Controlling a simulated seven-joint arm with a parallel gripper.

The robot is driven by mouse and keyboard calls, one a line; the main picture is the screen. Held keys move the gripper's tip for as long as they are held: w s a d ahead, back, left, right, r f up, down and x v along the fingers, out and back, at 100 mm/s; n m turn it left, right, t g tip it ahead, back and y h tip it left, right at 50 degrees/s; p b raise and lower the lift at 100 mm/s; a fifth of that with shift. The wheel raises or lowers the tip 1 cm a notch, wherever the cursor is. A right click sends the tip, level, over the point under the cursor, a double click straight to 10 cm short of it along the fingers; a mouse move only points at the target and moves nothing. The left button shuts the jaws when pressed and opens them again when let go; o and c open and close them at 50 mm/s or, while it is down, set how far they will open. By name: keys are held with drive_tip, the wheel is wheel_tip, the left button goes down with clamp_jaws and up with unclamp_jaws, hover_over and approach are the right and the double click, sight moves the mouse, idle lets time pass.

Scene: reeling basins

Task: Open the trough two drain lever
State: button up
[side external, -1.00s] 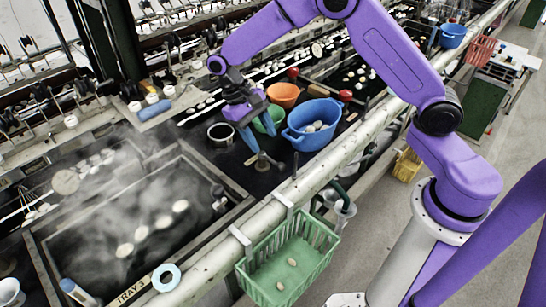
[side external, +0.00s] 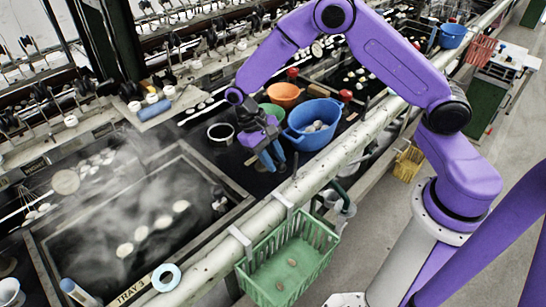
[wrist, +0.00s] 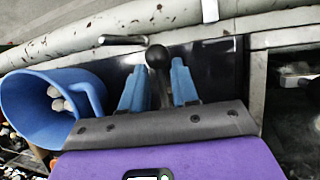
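A dark lever with a round black knob (wrist: 158,56) stands on a black panel in the wrist view. My gripper (wrist: 159,88) is open, with one blue finger on each side of the lever's stem and gaps showing. In the side external view my gripper (side external: 271,160) points down at the black deck between the blue basin and the steaming tray, and its fingers hide most of the lever. No label for trough two is readable, so I cannot tell from lettering which trough this lever serves.
A blue basin (side external: 314,122) with pale cocoons stands close beside my gripper, with green (side external: 272,113) and orange (side external: 284,95) bowls behind. A pale pipe rail (side external: 225,236) runs along the front. The steaming tray (side external: 220,172) lies left; a green basket (side external: 268,288) hangs outside.

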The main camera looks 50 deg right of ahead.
clamp_jaws()
drive_tip(key=shift+a, duration=0.1)
drive_tip(key=m, duration=0.1)
drive_tip(key=a+m+y, duration=0.1)
drive_tip(key=m, duration=0.1)
drive_tip(key=m+y, duration=0.1)
drive_tip(key=shift+w+a+r+m, duration=0.1)
drive_tip(key=shift+w+a+m, duration=0.2)
drive_tip(key=shift+m, duration=0.1)
drive_tip(key=m+y, duration=0.1)
drive_tip(key=m, duration=0.1)
drive_tip(key=w+a+m+y, duration=0.1)
drive_tip(key=m, duration=0.1)
drive_tip(key=shift+w+a+m, duration=0.1)
drive_tip(key=shift+a+m, duration=0.05)
drive_tip(key=shift+m, duration=0.15)
drive_tip(key=m, duration=0.1)
drive_tip(key=w+m+y, duration=0.1)
drive_tip(key=m, duration=0.1)
drive_tip(key=m+t, duration=0.1)
drive_tip(key=shift+w+a+y, duration=0.3)
drive_tip(key=shift+a, duration=0.1)
drive_tip(key=shift+w+m+t+y, duration=0.25)
drive_tip(key=shift+w+m+t, duration=0.15)
drive_tip(key=shift+m, duration=0.65)
drive_tip(key=shift+w+m+t+y, duration=0.25)
drive_tip(key=shift+w+m+t, duration=0.1)
drive_tip(key=shift+m, duration=0.7)
